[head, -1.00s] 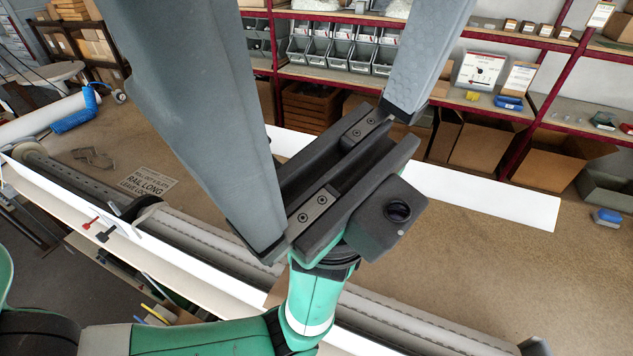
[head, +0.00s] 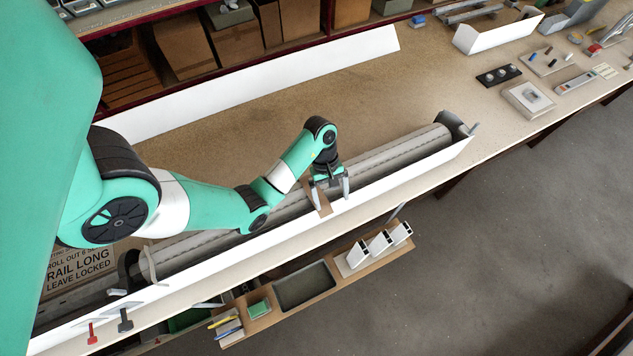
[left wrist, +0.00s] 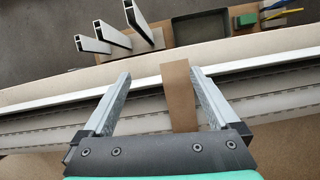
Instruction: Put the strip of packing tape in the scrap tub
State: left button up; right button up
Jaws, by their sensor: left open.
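The strip of packing tape (head: 323,199) is a flat brown strip lying across the long grey shutter roll and the white rail in front of it. My left gripper (head: 332,195) is over the roll, fingers down and open. In the left wrist view the tape (left wrist: 179,98) is between the open fingers of my left gripper (left wrist: 160,76), close beside the right finger. A dark shallow tray (head: 304,287) lies on a low board in front of the bench. A dark green container (head: 190,319) is partly hidden further left. I cannot tell which is the scrap tub. My right gripper is out of view.
Several white hollow profiles (head: 379,244) stand on the low board right of the tray. A green block (head: 259,308) and pens are at its left end. A long white strip (head: 270,84) stands behind. The brown bench top (head: 230,125) between is mostly clear.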

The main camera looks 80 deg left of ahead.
aim_at(327, 215)
pick_arm(q)
jog(key=s, duration=0.1)
jog(key=s+a+r+n+p, duration=0.1)
jog(key=shift+s+a, duration=0.1)
jog(key=shift+s, duration=0.2)
jog(key=shift+s+a, duration=0.15)
jog(key=shift+a, duration=0.1)
jog(key=shift+s, duration=0.1)
jog(key=b+x, duration=0.4)
jog(key=x, duration=0.1)
jog(key=shift+a, duration=0.1)
jog(key=shift+d+f, duration=0.3)
jog(key=shift+f, duration=0.05)
jog(key=shift+d+f, duration=0.1)
jog(key=shift+f, duration=0.2)
jog(key=x, duration=0.5)
jog(key=shift+w+f, duration=0.1)
jog(key=shift+w, duration=0.15)
grip_shut()
jog(key=shift+r, duration=0.55)
notch_tip(327, 215, up, 3)
jog(key=shift+w+d+f, duration=0.1)
jog(key=shift+f, duration=0.15)
jog(key=w+d+r, duration=0.9)
jog(key=shift+w+d+r, duration=0.25)
jog(key=shift+w+d, duration=0.15)
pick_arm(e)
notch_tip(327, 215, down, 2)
